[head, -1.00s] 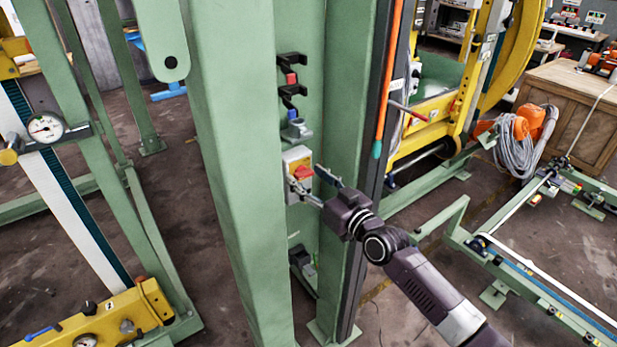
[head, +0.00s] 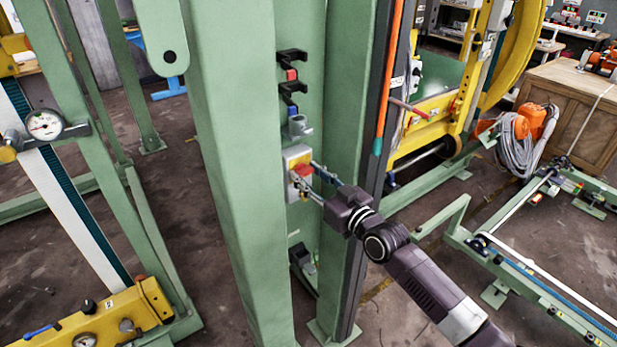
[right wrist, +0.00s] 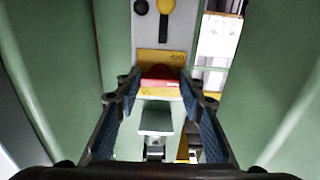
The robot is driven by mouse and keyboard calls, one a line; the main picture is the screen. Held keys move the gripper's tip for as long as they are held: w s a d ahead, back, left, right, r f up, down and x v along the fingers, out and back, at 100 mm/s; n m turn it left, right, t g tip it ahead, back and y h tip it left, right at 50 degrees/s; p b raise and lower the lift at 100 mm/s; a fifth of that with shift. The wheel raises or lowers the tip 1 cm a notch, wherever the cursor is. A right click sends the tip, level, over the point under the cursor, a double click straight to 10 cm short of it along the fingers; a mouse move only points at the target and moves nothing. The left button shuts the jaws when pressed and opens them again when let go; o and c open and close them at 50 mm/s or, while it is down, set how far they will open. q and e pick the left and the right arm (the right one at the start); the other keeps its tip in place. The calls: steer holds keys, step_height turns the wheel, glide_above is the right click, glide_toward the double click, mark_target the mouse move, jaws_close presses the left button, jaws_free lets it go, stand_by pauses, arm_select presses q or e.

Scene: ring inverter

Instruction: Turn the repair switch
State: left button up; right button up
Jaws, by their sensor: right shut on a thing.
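The repair switch is a red knob (head: 303,170) on a yellow and white switch box (head: 294,157), fixed to a green panel between two green posts. In the right wrist view the red knob (right wrist: 160,79) sits in front of a yellow plate (right wrist: 161,58). My right gripper (head: 307,177) reaches in from the lower right, and its fingertips are at the knob. In the right wrist view its two fingers (right wrist: 159,84) stand on either side of the red knob, shut on it. My left gripper is not in view.
A wide green post (head: 233,190) stands close on the left of the switch, and another green post (head: 343,130) stands on the right. Black brackets (head: 291,87) and a grey socket (head: 298,126) are above the switch box.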

steer(key=o, duration=1.2)
steer(key=shift+c, duration=0.2)
steer(key=shift+d, duration=0.1)
steer(key=v, duration=1.2)
